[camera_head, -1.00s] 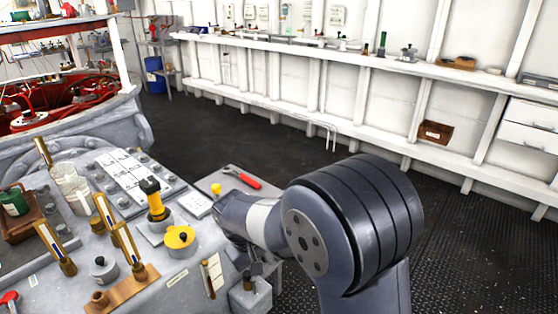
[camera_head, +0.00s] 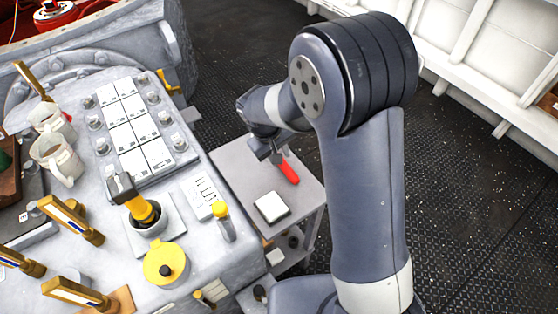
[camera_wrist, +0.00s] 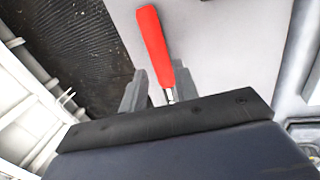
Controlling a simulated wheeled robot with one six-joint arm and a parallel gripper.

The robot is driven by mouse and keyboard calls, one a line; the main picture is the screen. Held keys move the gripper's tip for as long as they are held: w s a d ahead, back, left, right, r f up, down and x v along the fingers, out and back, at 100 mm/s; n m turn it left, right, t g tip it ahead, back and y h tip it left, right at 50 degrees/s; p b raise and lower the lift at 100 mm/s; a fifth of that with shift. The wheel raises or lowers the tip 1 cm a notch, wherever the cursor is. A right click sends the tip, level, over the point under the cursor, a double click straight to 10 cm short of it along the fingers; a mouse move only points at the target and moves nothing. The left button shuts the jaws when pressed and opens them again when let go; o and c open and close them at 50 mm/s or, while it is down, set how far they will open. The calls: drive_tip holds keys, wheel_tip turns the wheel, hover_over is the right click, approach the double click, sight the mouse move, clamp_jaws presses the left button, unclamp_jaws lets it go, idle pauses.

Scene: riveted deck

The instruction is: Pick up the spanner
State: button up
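The spanner (camera_head: 289,173) lies on a small grey side table (camera_head: 238,170), its red handle pointing towards the front right. Its metal head is hidden behind my gripper in the head view. My gripper (camera_head: 268,152) is over the head end of the spanner, low above the table. In the wrist view, the red handle (camera_wrist: 153,42) runs up the picture, and a bit of bright metal shows below it. My two grey fingers (camera_wrist: 159,88) stand apart on either side of the spanner.
A white box (camera_head: 272,207) sits on the table in front of the spanner. Dark deck (camera_head: 250,60) lies open behind.

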drive_tip(key=x, duration=0.5)
drive_tip(key=shift+c, duration=0.4)
clamp_jaws()
